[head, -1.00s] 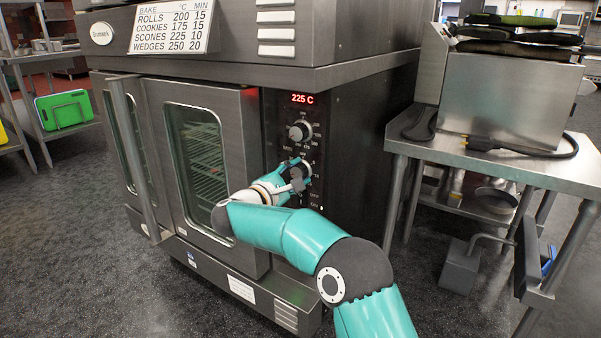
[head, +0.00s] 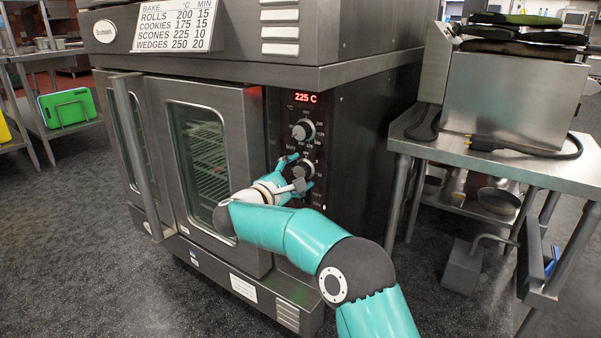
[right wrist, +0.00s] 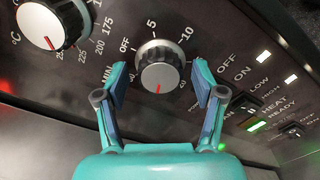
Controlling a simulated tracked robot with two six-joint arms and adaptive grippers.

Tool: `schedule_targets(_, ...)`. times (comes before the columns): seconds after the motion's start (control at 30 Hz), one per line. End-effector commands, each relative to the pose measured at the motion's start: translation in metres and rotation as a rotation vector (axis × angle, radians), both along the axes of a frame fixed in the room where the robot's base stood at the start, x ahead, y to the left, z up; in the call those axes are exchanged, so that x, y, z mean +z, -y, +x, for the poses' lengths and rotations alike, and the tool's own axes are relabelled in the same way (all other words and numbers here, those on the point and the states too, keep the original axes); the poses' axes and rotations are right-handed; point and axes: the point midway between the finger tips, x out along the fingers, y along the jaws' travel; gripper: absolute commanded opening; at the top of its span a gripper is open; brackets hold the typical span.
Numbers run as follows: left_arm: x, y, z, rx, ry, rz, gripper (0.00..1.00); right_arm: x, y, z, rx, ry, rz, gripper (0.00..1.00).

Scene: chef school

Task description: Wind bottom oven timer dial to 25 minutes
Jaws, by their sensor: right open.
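The bottom oven's timer dial (right wrist: 160,72) is a round knob with a silver face and a red pointer mark, set in the dark control panel. In the right wrist view its red mark points toward the bottom of the picture. OFF, 5 and 10 are readable around it; other marks are partly hidden. My right gripper (right wrist: 161,84) is open, with one teal finger on each side of the dial and visible gaps between. In the head view the right gripper (head: 298,171) is at the panel and partly covers the timer dial (head: 307,169). My left gripper is out of view.
The temperature dial (head: 302,130) sits just above, under a red 225 C display (head: 305,98). Switches and lit lamps are beside the timer in the wrist view. The oven door (head: 209,160) is shut. A steel table (head: 500,170) stands right of the oven.

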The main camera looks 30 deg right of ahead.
Motion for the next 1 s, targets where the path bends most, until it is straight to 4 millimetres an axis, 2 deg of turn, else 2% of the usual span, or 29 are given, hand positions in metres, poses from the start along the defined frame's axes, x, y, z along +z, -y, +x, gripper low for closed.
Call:
schedule_targets(0.17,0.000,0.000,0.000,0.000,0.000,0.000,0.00,0.001,-0.017,-0.006,0.004,0.000,0.000,0.69)
schedule_targets(0.6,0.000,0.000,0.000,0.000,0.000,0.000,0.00,-0.001,-0.093,-0.035,0.005,0.000,0.000,0.69)
schedule_targets(0.8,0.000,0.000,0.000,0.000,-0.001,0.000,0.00,-0.001,-0.109,-0.041,0.002,-0.001,0.000,0.69)
schedule_targets(1.0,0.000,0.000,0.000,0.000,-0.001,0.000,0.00,-0.001,-0.110,-0.042,0.002,0.000,0.000,0.69)
